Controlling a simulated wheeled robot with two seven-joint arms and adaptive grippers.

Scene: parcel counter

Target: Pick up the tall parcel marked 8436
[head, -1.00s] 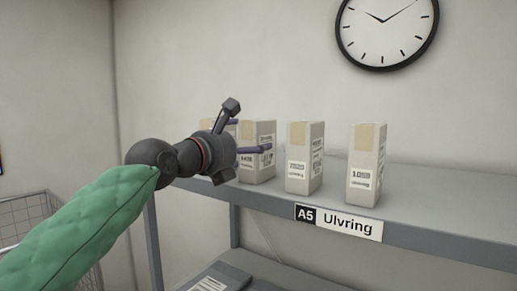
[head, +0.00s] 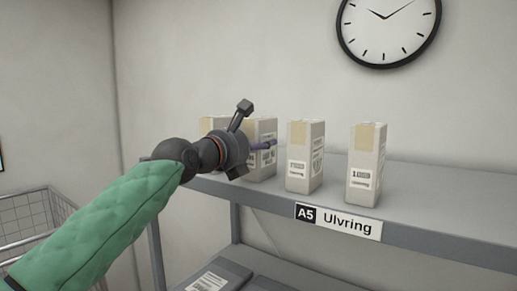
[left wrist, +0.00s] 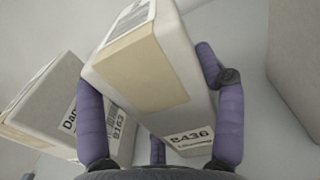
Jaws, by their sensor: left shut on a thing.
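The tall parcel marked 8436 (left wrist: 165,75) is a pale box with a tan tape strip on its end. In the left wrist view it sits between the purple fingers, its 8436 label facing the palm. In the head view this parcel (head: 264,127) stands on the shelf, partly hidden behind my left gripper (head: 265,146). My left gripper (left wrist: 158,100) is shut on it, one finger on each side. I cannot see a gap between the parcel and the shelf. My right gripper is not in view.
A parcel marked 8163 (left wrist: 35,115) is close on the left in the wrist view. Two more tall parcels (head: 303,155) (head: 366,162) stand to the right on the grey shelf (head: 440,205), labelled A5 Ulvring. A wire basket (head: 30,215) is at left.

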